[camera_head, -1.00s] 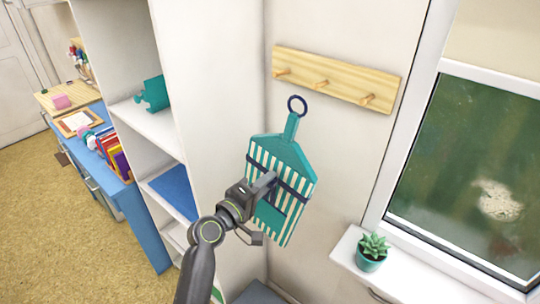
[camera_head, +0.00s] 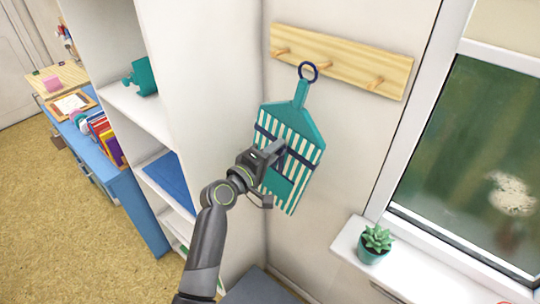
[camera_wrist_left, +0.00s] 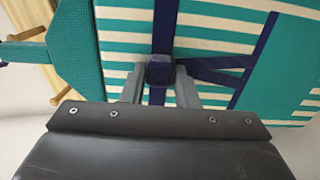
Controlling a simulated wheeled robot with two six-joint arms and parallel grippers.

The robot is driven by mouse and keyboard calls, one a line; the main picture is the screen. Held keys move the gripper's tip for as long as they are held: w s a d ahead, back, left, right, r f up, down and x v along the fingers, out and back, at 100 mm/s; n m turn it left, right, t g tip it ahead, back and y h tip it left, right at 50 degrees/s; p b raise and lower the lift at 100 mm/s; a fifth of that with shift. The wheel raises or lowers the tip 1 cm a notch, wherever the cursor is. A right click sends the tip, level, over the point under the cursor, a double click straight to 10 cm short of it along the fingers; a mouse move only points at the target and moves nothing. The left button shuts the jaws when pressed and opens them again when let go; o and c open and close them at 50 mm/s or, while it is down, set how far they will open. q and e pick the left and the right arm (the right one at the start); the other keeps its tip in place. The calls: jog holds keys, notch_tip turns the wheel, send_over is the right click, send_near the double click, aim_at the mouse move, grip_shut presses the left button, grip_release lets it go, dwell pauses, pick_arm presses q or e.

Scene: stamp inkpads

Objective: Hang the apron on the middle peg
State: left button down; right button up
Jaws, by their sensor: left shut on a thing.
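The apron (camera_head: 305,127) is teal with cream stripes and dark blue bands, with a dark blue ring (camera_head: 308,71) at its top. My left gripper (camera_head: 277,152) is shut on the apron at its dark blue band and holds it upright in front of the wall. In the left wrist view the fingers close on a dark blue knob (camera_wrist_left: 160,71) on the apron (camera_wrist_left: 215,45). The wooden rack has three pegs. The middle peg (camera_head: 325,66) is right beside the ring in the head view; I cannot tell whether they touch. My right gripper is not in view.
The rack board (camera_head: 390,68) is fixed to the wall, with a left peg (camera_head: 281,52) and a right peg (camera_head: 374,84). A white shelf unit (camera_head: 205,100) stands left of my arm. A potted succulent (camera_head: 375,243) stands on the windowsill (camera_head: 415,275) at the right.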

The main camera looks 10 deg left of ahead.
aim_at(287, 142)
pick_arm(q)
jog(key=shift+w+d, duration=0.3)
jog(key=shift+w, duration=0.05)
jog(key=shift+b+x, duration=0.5)
jog(key=shift+x, duration=0.55)
jog(key=shift+b+x, duration=0.4)
jog(key=shift+x, duration=0.55)
jog(key=shift+w+d+f+b, duration=0.4)
jog(key=shift+w+f+b, duration=0.15)
jog(key=shift+b, duration=0.05)
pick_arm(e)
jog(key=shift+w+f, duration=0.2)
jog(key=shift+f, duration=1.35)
